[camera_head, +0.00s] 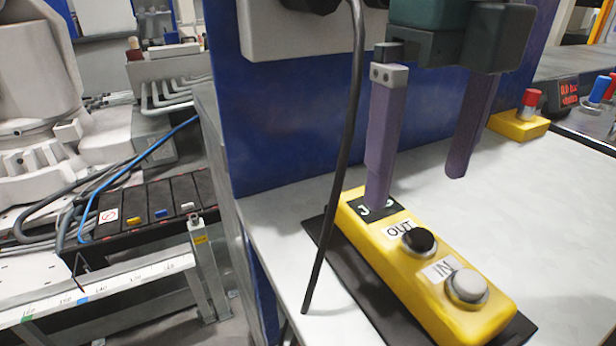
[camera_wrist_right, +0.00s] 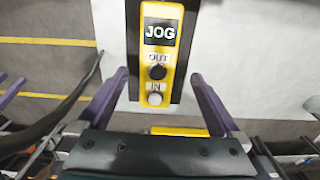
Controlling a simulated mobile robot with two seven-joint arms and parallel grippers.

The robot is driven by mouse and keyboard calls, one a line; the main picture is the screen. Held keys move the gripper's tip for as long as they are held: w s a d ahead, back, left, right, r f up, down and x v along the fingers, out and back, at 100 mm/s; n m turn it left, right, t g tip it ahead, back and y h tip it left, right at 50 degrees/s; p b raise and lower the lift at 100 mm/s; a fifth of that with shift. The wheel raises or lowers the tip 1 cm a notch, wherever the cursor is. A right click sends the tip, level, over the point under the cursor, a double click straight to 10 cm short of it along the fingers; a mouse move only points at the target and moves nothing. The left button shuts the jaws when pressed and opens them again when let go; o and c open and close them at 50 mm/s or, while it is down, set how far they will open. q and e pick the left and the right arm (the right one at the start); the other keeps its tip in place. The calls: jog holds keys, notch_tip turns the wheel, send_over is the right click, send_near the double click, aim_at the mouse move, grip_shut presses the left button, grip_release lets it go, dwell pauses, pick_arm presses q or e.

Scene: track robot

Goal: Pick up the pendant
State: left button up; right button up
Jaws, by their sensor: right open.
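The pendant (camera_head: 425,277) is a yellow box with a JOG label, a black button marked OUT and a white button marked IN. It lies on a dark mat (camera_head: 352,284) on the white table. My right gripper (camera_head: 418,190) has two purple fingers, spread apart and empty. In the head view one finger overlaps the JOG label, and I cannot tell whether it touches. In the right wrist view the pendant (camera_wrist_right: 143,60) shows between and beyond the open fingers (camera_wrist_right: 160,75), with gaps on both sides. My left gripper is not in view.
A black cable (camera_head: 346,150) hangs in front of the table, left of the pendant. A blue panel (camera_head: 285,130) stands behind. A yellow box with a red button (camera_head: 531,98) sits at the back right. The white table (camera_head: 560,220) is clear to the pendant's right.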

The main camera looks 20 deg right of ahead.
aim_at(413, 228)
jog(key=f, duration=0.5)
jog(key=s+f, duration=0.1)
jog(key=f, duration=0.2)
jog(key=shift+a+f, duration=0.1)
jog(key=shift+f, duration=0.15)
jog(key=shift+c, duration=0.2)
grip_shut()
jog(key=shift+r, duration=0.1)
